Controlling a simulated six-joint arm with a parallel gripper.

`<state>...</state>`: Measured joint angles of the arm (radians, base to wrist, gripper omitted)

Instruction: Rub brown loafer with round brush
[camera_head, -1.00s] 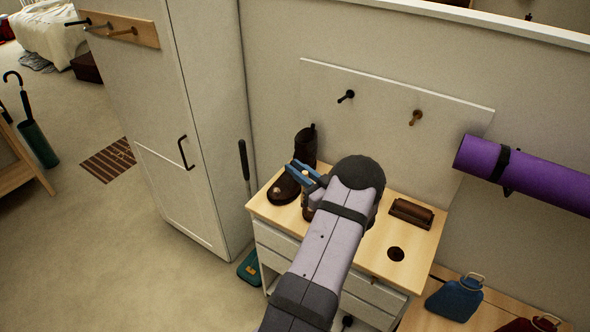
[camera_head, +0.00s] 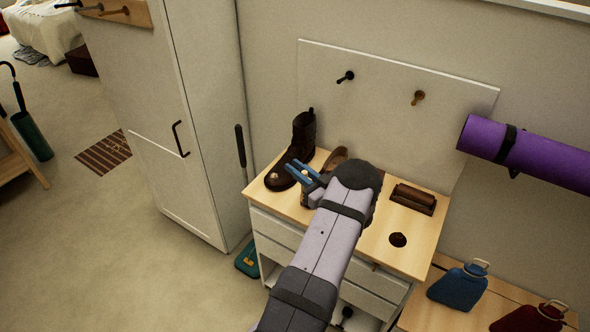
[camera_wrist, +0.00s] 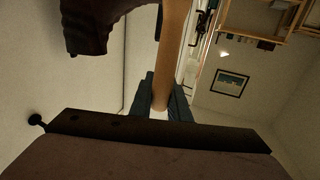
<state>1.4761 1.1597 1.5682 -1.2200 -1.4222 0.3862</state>
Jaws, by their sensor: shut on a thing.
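The brown loafer (camera_head: 337,155) is on the dresser top, to the right of a dark boot. Only a brown part of it shows behind my wrist; the rest is hidden by my arm. My gripper (camera_head: 302,171) is low over the dresser, beside the boot and in front of the loafer. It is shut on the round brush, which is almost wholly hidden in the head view. In the wrist view my dark blue fingers (camera_wrist: 160,96) show at the middle. A large brown shape fills the bottom there, too close to identify. I cannot tell whether brush and loafer touch.
The boot (camera_head: 300,142) stands close left of my gripper. A brown block-shaped brush (camera_head: 412,199) and a small dark round thing (camera_head: 397,240) are on the dresser (camera_head: 368,248) to the right. Pegs and a purple roll (camera_head: 530,155) are on the wall behind.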

